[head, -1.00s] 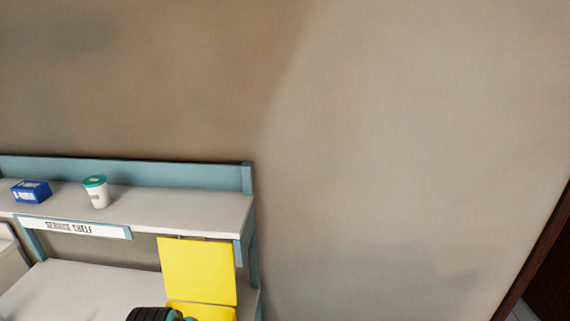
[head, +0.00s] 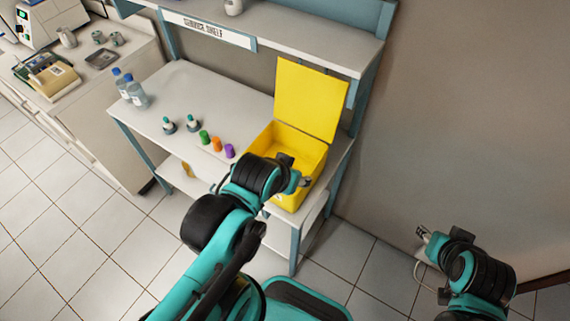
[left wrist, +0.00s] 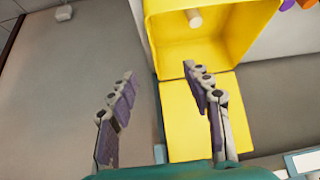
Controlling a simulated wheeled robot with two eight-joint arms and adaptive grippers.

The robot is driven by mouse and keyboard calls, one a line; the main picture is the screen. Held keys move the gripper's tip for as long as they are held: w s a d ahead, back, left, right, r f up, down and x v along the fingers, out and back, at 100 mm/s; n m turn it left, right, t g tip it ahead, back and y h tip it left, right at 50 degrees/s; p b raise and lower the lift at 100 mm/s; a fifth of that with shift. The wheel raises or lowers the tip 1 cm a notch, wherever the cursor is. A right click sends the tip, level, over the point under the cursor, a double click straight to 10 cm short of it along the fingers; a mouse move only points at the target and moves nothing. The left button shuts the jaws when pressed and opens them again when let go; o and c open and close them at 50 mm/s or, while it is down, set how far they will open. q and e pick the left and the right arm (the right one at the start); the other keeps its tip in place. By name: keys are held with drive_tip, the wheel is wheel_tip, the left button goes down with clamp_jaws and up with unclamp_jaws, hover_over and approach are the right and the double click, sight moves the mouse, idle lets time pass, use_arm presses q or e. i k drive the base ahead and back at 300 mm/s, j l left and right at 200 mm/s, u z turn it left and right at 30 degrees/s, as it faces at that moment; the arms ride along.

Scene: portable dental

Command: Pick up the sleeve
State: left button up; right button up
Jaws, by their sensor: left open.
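No thing is clearly recognisable as the sleeve. A short pale cylinder (left wrist: 194,18) shows inside the yellow box (left wrist: 238,35) in the left wrist view; I cannot tell if it is the sleeve. The yellow box (head: 312,158) stands on the right end of the bench in the head view, its lid (head: 310,100) raised. My left gripper (head: 296,172) is at the front of the box opening, partly hiding it. In the left wrist view my left gripper (left wrist: 160,75) is open with nothing between its fingers. My right gripper (head: 427,245) is off to the right, away from the bench; its jaws are too small to judge.
Left of the box on the bench (head: 180,90) stand green (head: 205,137), orange (head: 216,144) and purple (head: 229,151) caps, two small bottles (head: 181,124) and two clear bottles (head: 131,90). An upper shelf (head: 290,35) overhangs the back. Floor (head: 370,270) at right is clear.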

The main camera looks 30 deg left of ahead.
sight(229, 148)
drive_tip(key=u, duration=1.65)
